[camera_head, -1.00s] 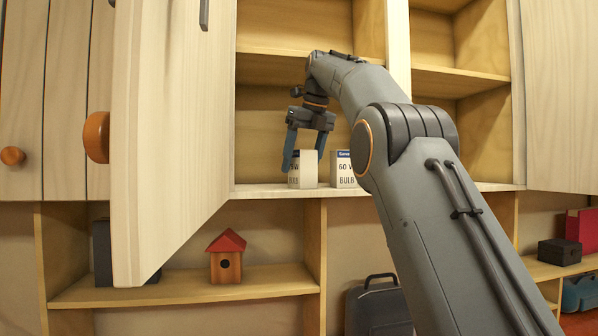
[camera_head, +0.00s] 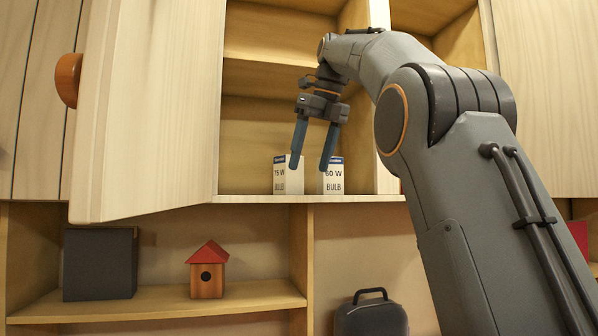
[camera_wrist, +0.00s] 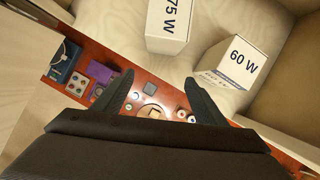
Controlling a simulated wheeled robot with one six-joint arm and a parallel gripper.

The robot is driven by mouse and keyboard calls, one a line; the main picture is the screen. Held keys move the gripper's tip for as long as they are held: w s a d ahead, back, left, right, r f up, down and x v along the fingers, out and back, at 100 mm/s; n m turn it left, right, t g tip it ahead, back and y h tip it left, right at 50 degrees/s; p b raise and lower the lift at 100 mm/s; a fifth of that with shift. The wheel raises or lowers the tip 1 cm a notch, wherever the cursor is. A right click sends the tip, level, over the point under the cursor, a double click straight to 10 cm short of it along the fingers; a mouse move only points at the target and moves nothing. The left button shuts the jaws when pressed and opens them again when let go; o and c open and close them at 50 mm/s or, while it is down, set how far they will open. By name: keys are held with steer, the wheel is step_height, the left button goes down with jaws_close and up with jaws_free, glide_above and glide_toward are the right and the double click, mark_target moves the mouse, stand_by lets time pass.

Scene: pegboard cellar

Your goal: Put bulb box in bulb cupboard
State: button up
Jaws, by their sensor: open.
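Two white bulb boxes stand upright side by side on the bottom shelf of the open cupboard (camera_head: 255,199). The left one is the 75 W bulb box (camera_head: 281,180), and the right one is the 60 W bulb box (camera_head: 333,180). In the wrist view the 75 W box (camera_wrist: 168,25) and the 60 W box (camera_wrist: 238,62) lie beyond my fingertips. My gripper (camera_head: 312,165) is open and empty, its fingers hanging in front of the boxes in the head view. The fingers (camera_wrist: 163,87) hold nothing in the wrist view.
The cupboard's pale door (camera_head: 150,110) with an orange knob (camera_head: 68,80) stands open on the left. Below are a birdhouse (camera_head: 207,272), a dark box (camera_head: 100,263) and a dark case (camera_head: 371,316). The wrist view shows a red surface with small items (camera_wrist: 105,80) below.

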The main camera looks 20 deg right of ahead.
steer(key=shift+s+d+b, duration=0.25)
steer(key=shift+s+d, duration=0.05)
steer(key=shift+s, duration=0.35)
steer(key=shift+s+d+b, duration=0.2)
steer(key=shift+s+d, duration=0.05)
steer(key=shift+s, duration=0.4)
